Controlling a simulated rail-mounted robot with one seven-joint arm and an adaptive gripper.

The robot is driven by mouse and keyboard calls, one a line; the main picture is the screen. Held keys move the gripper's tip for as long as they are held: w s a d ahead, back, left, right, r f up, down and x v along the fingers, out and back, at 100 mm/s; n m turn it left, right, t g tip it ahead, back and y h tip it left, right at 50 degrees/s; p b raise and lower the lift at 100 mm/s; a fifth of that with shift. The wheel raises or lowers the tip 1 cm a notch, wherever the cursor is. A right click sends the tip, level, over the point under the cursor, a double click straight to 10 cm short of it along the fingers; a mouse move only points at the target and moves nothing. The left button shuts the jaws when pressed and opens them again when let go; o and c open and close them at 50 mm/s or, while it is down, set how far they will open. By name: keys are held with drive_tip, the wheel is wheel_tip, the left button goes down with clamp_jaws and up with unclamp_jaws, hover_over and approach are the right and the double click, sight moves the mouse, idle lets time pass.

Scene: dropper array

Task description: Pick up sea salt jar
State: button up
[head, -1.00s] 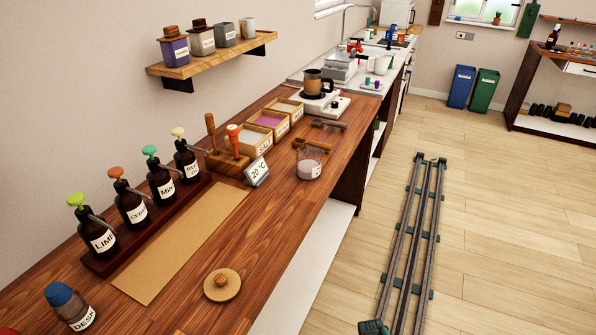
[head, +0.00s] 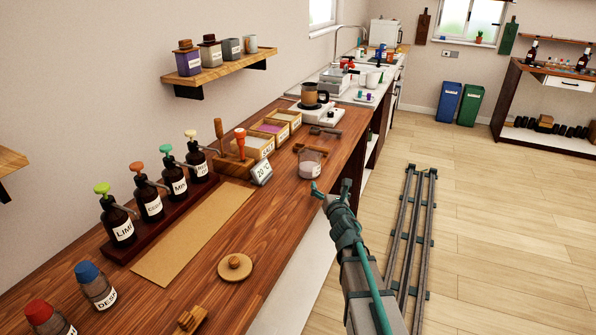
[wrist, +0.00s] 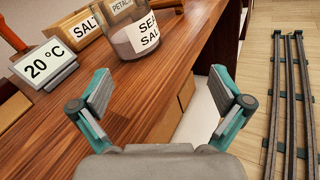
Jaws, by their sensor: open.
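The sea salt jar (head: 311,165) is clear glass with pale contents and a white label. It stands upright near the right edge of the wooden counter. In the wrist view the jar (wrist: 128,42) is at the top, its label reading "SEA SALT" and its top cut off by the frame. My gripper (head: 332,189) is open and empty, at the counter's front edge, nearer the camera than the jar. In the wrist view my gripper (wrist: 160,90) has its fingers wide apart, with the jar beyond them and not between them.
A 20 °C display (head: 262,172) stands left of the jar. Labelled wooden boxes (head: 270,137) and a wooden tool holder (head: 238,160) are behind. Several pump bottles (head: 151,199) line the wall. A round wooden lid (head: 235,267) lies in front. The counter before the jar is clear.

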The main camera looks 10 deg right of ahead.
sight(309, 162)
drive_tip(key=a+r+n, duration=0.1)
drive_tip(key=w+a+r+n+y, duration=0.1)
drive_tip(key=a+n, duration=0.1)
drive_tip(key=shift+a+r+n+t, duration=0.2)
drive_tip(key=shift+a+n+t, duration=0.1)
drive_tip(key=shift+w+a, duration=0.15)
drive_tip(key=shift+w, duration=0.1)
drive_tip(key=w+p, duration=0.1)
drive_tip(key=w, duration=0.3)
drive_tip(key=w+p, duration=0.1)
drive_tip(key=w, duration=0.6)
drive_tip(key=shift+w+a+r+p, duration=0.1)
drive_tip(key=shift+w+a+p, duration=0.25)
drive_tip(key=shift+a+p, duration=0.05)
drive_tip(key=c, duration=1.2)
drive_tip(key=shift+c, duration=0.6)
drive_tip(key=shift+r, duration=0.1)
